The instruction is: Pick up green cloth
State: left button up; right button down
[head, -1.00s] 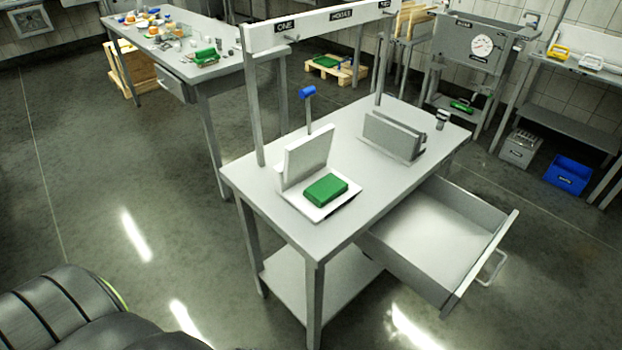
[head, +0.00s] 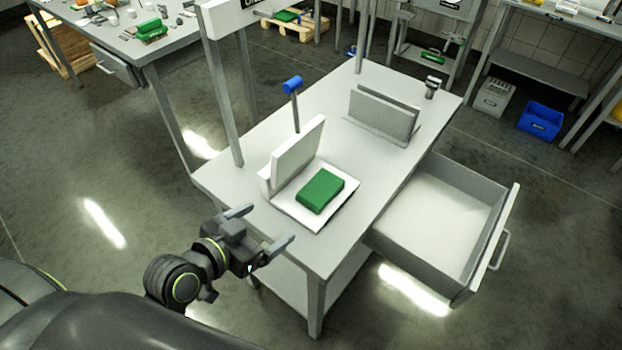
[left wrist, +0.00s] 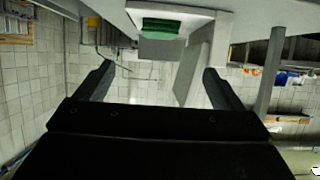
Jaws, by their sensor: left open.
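The green cloth (head: 320,190) is a folded green block lying on a white tray (head: 290,213) on the near part of the metal table. An upright white panel stands along the tray's left side. In the left wrist view the cloth (left wrist: 161,26) shows at the top, beyond the fingers. My left gripper (head: 266,227) is open and empty, at the table's near left edge, short of the tray and apart from the cloth. Its two fingers also show in the left wrist view (left wrist: 160,84). My right gripper is in neither view.
The metal table (head: 260,143) has an open drawer (head: 440,215) at its right. A blue-headed tool (head: 293,85) stands behind the white panel. A grey upright holder (head: 383,112) is further back. A table post (head: 224,100) rises at the left. Another green item (head: 150,29) lies on the back table.

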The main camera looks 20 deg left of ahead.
pick_arm(q)
jog(key=p, duration=0.1)
send_near(316, 192)
jog(key=x, duration=0.3)
jog(key=shift+w+d, duration=0.2)
jog(key=shift+p+x, duration=0.6)
jog(key=shift+x, duration=1.55)
jog(key=shift+w+d+f, duration=0.1)
jog(key=shift+w+f, duration=0.25)
jog(key=shift+w, duration=0.2)
jog(key=c, duration=1.1)
jog(key=shift+c, duration=0.2)
